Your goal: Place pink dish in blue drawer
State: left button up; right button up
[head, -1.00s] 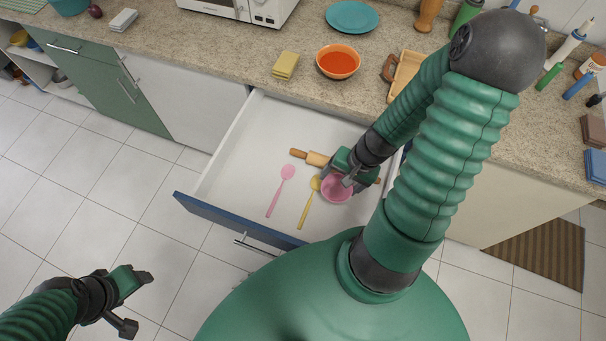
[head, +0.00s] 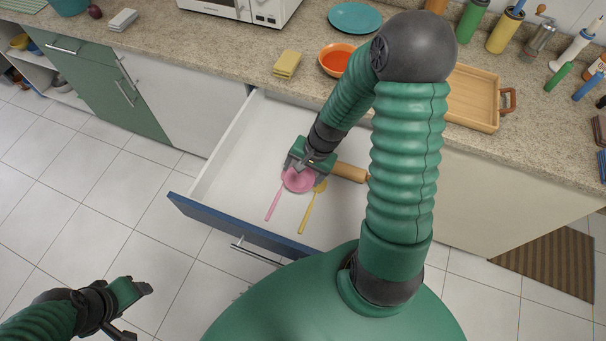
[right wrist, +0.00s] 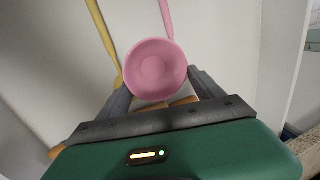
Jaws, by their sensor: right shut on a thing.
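The pink dish (head: 298,181) is a small round bowl inside the open blue-fronted drawer (head: 225,229). My right gripper (head: 303,172) is shut on the dish. In the right wrist view the dish (right wrist: 157,69) sits between the fingers of my right gripper (right wrist: 160,90), its hollow side facing the camera. I cannot tell whether the dish touches the drawer floor. My left gripper (head: 146,309) hangs over the floor tiles at the lower left, away from the drawer, with its fingers apart.
In the drawer are a pink spoon (head: 273,207), a yellow spoon (head: 309,210) and a rolling pin (head: 350,172). On the counter are a yellow sponge (head: 287,64), an orange bowl (head: 334,60) and a wooden tray (head: 474,98). The drawer's left part is clear.

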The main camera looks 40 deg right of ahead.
jog(key=shift+w+d+r, duration=0.1)
jog(key=shift+d+f, duration=0.15)
jog(key=shift+f, duration=0.15)
jog(key=shift+f+b, duration=0.35)
jog(key=shift+b, duration=0.05)
jog(key=o, duration=1.3)
jog(key=shift+r, duration=0.1)
jog(key=shift+c, duration=0.2)
jog(key=shift+o, duration=0.9)
jog(key=shift+r+p, duration=0.25)
jog(key=shift+p, duration=0.05)
jog(key=p+v, duration=0.3)
jog(key=v, duration=0.9)
jog(key=s+a+r+n+h, duration=0.1)
jog(key=a+n, duration=1.2)
jog(key=shift+a+r+h, duration=0.25)
jog(key=shift+r+h, duration=0.05)
jog(key=shift+r, duration=0.1)
